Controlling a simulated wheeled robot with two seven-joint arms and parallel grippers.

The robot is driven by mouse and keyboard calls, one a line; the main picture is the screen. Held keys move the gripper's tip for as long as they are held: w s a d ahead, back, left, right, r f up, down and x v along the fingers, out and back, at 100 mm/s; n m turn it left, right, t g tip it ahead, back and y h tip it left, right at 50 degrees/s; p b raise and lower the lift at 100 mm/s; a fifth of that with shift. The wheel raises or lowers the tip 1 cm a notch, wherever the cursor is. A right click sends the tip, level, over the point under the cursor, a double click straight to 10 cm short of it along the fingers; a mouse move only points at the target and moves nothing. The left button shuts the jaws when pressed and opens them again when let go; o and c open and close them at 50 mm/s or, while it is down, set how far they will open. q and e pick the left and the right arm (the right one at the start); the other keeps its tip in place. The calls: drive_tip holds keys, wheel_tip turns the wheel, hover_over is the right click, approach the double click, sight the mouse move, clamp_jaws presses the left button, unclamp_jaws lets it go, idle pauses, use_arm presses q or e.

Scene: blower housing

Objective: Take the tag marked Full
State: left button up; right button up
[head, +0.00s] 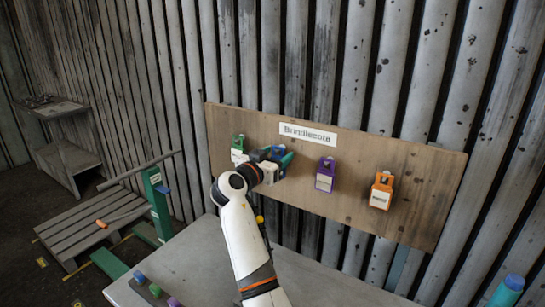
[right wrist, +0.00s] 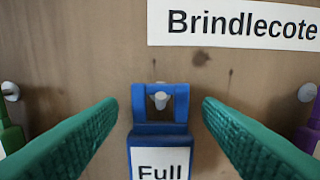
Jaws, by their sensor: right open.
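The blue tag marked Full (right wrist: 160,130) hangs on a pale peg (right wrist: 160,100) through its open top loop, in the middle of the right wrist view. Its lower part is cut off by the frame edge. In the head view it is mostly hidden by my right gripper (head: 281,157), which is up at the board. In the right wrist view my right gripper (right wrist: 160,106) has its two green fingers spread, one on each side of the tag, with gaps between them and it. My left gripper is not in view.
The wooden board (head: 420,185) bears a Brindlecote label (head: 308,136). A green tag (head: 238,145) hangs left of the gripper; a purple tag (head: 325,175) and an orange tag (head: 382,190) hang to the right. A grey table (head: 190,265) stands below, and a ribbed wall behind.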

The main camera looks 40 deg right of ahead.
drive_tip(key=c, duration=1.1)
drive_tip(key=shift+o, duration=0.2)
drive_tip(key=shift+r, duration=0.15)
drive_tip(key=shift+r, duration=0.1)
drive_tip(key=shift+a+r, duration=0.1)
drive_tip(key=shift+r, duration=0.3)
drive_tip(key=b+v, duration=0.2)
drive_tip(key=v, duration=0.4)
